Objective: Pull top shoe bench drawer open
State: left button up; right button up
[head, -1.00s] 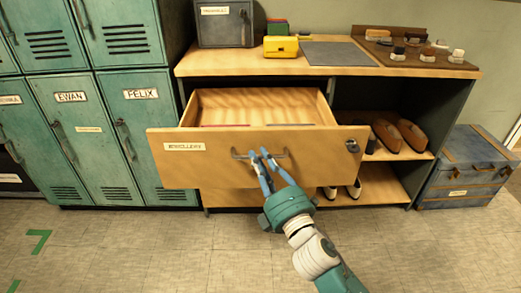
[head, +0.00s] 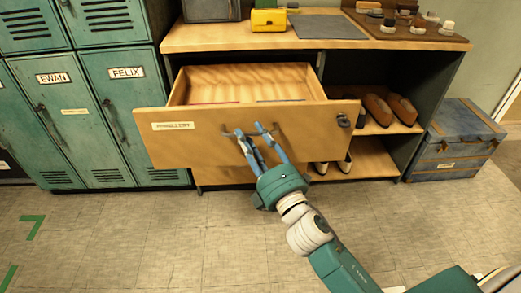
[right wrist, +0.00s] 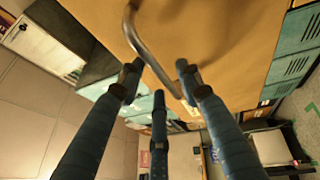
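The top drawer (head: 185,150) of the wooden shoe bench (head: 300,40) is pulled well out, and its inside shows. Its front has a label at the left, a lock at the right and a grey bar handle (head: 232,131) in the middle. My right gripper (head: 252,130) is at the handle with its blue fingers spread apart. In the right wrist view, the handle (right wrist: 150,55) passes between the open fingers of the gripper (right wrist: 156,82), close to the fingertips. Whether a finger touches it, I cannot tell. My left gripper is not in view.
Teal lockers (head: 130,110) stand at the left. Brown shoes (head: 390,108) sit on the open shelf at the right, with a blue trunk (head: 455,140) beside the bench. A yellow box (head: 268,20) stands on the top. The floor (head: 130,235) in front is clear.

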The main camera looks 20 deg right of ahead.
jog(key=v, duration=1.1)
jog(key=shift+s, duration=0.3)
